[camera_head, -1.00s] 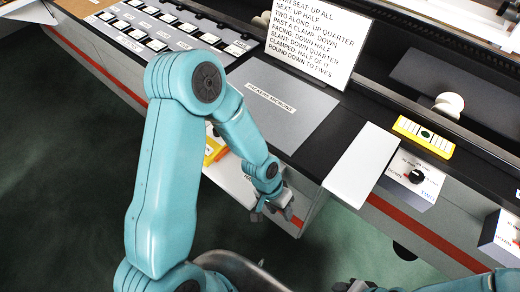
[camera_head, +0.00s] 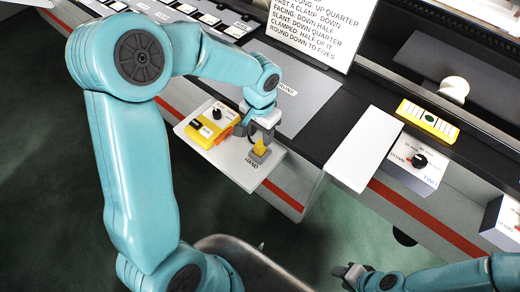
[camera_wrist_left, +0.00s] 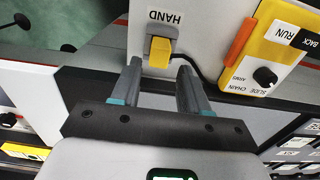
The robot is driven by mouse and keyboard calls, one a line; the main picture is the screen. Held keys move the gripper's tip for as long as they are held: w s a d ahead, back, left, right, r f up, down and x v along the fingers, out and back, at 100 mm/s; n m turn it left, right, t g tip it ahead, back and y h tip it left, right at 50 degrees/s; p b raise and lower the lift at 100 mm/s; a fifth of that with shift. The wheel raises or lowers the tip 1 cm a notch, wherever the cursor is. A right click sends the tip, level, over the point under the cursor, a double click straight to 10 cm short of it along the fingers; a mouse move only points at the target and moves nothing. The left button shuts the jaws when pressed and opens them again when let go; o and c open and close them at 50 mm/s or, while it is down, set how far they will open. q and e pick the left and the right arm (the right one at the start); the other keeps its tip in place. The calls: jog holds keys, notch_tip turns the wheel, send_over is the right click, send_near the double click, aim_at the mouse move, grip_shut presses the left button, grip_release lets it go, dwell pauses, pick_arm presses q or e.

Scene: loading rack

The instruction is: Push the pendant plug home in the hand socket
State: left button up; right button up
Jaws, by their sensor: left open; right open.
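The yellow pendant plug (camera_wrist_left: 160,50) sits at the grey hand socket (camera_wrist_left: 152,31), by the HAND label, in the left wrist view. A dark cable runs from it to the yellow pendant (camera_wrist_left: 275,45). I cannot tell how deep the plug sits. In the head view the plug (camera_head: 260,147) shows below my left gripper (camera_head: 258,140), partly hidden. My left gripper (camera_wrist_left: 161,67) is open, its fingertips on either side of the plug's near end; contact is unclear. My right gripper (camera_head: 352,274) is open and empty at the bottom, away from the socket.
The pendant (camera_head: 217,124) lies on a pale shelf (camera_head: 243,178) beside the socket. A blank white panel (camera_head: 362,148), a yellow-edged box (camera_head: 428,121) and a knob box (camera_head: 417,162) stand to the right. A printed sign (camera_head: 322,30) stands behind. The floor in front is clear.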

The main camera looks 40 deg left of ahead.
aim_at(260, 144)
pick_arm(q)
notch_tip(260, 144, down, 5)
jog(key=b, duration=0.3)
jog(key=shift+r, duration=0.2)
grip_shut()
notch_tip(260, 144, up, 8)
jog(key=p, duration=0.6)
jog(key=shift+r, duration=0.25)
jog(key=shift+w+f, duration=0.1)
jog(key=shift+f, duration=0.1)
